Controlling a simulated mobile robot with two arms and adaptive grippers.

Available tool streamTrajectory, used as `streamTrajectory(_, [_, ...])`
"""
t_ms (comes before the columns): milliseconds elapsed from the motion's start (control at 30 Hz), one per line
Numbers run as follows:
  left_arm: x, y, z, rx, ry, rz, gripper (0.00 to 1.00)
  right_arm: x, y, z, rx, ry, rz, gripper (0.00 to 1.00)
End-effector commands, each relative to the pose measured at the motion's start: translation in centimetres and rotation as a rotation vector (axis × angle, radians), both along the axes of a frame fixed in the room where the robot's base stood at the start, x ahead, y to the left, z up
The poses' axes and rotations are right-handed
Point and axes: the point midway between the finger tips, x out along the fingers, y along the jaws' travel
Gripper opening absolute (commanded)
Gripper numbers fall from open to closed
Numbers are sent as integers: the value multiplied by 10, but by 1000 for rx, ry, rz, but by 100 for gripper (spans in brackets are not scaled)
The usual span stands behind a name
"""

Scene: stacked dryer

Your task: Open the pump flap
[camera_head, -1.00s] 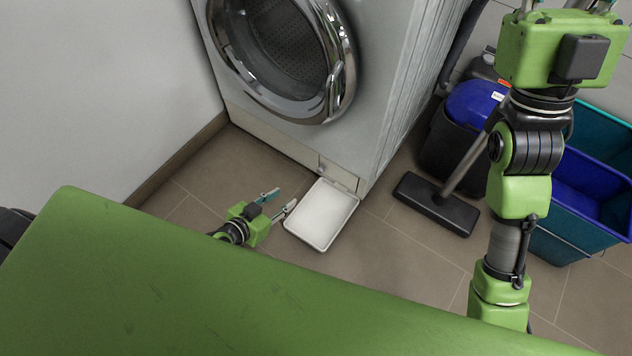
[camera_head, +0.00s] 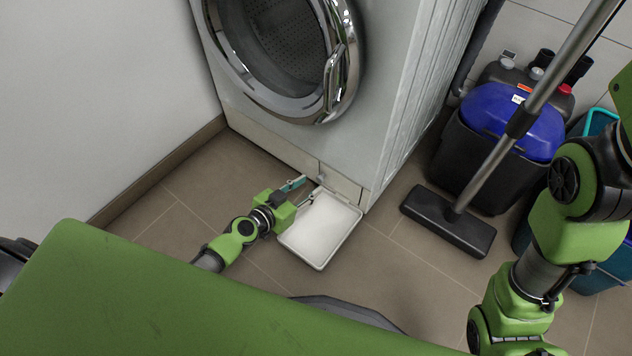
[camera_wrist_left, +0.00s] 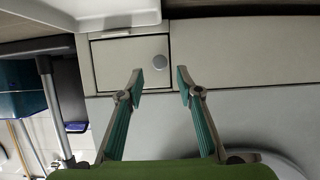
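The pump flap (camera_head: 342,185) is a small pale panel low on the right front of the washing machine, and it looks shut. In the left wrist view the flap (camera_wrist_left: 112,70) bears a round grey knob (camera_wrist_left: 146,60) near its right edge. My left gripper (camera_head: 311,187) is just in front of the flap's left side in the head view. In the left wrist view its two teal-padded fingers (camera_wrist_left: 160,79) are spread with nothing between them, close to the knob. I cannot tell whether they touch the panel. My right gripper is out of view.
A white tray (camera_head: 322,229) lies on the floor below the flap. The washing machine (camera_head: 385,95) stands beside a wall at left. Some tiled floor (camera_head: 165,205) is clear at left.

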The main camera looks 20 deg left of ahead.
Motion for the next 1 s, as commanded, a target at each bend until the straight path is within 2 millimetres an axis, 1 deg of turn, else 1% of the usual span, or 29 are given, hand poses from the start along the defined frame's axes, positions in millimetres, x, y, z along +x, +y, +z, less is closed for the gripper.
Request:
streamTrajectory(33, [10,-4,-6,-3,-1,2,33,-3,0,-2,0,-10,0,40])
streamTrajectory(100, [20,-7,-10,-1,-1,0,33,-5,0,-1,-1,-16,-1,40])
streamTrajectory(233, [33,-12,-16,-1,0,-1,33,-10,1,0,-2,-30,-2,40])
streamTrajectory(400, [40,-15,-18,0,0,-1,33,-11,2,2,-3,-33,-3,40])
streamTrajectory(667, [40,-15,-18,0,1,-1,33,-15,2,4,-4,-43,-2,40])
streamTrajectory(700, [40,-15,-18,0,1,-1,22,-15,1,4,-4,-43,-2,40])
streamTrajectory(800, [40,-15,-18,0,1,0,0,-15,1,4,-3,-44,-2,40])
streamTrajectory(1000, [40,-14,-18,0,1,1,0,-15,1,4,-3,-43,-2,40])
